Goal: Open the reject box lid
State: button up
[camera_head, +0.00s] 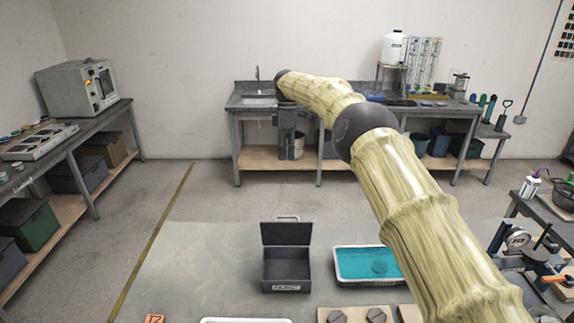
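The reject box (287,277) is a dark grey metal box with a white label on its front. It stands on the grey table in front of me. Its lid (286,234) stands up at the back edge, so the box is open, and its inside looks dark and empty. A light handle (287,217) shows at the lid's top edge. My gripper (291,154) hangs dark and small at the end of my arm, above and beyond the box in the picture and apart from the lid. Its fingers are too small to tell open from shut.
A teal-filled tray (341,278) stands right of the box, partly behind my arm. A white tray edge (245,321) and brown blocks (337,318) are at the front. Clamps and tools (518,240) crowd the right.

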jog(key=shift+v, duration=1.2)
jog(key=shift+c, duration=0.3)
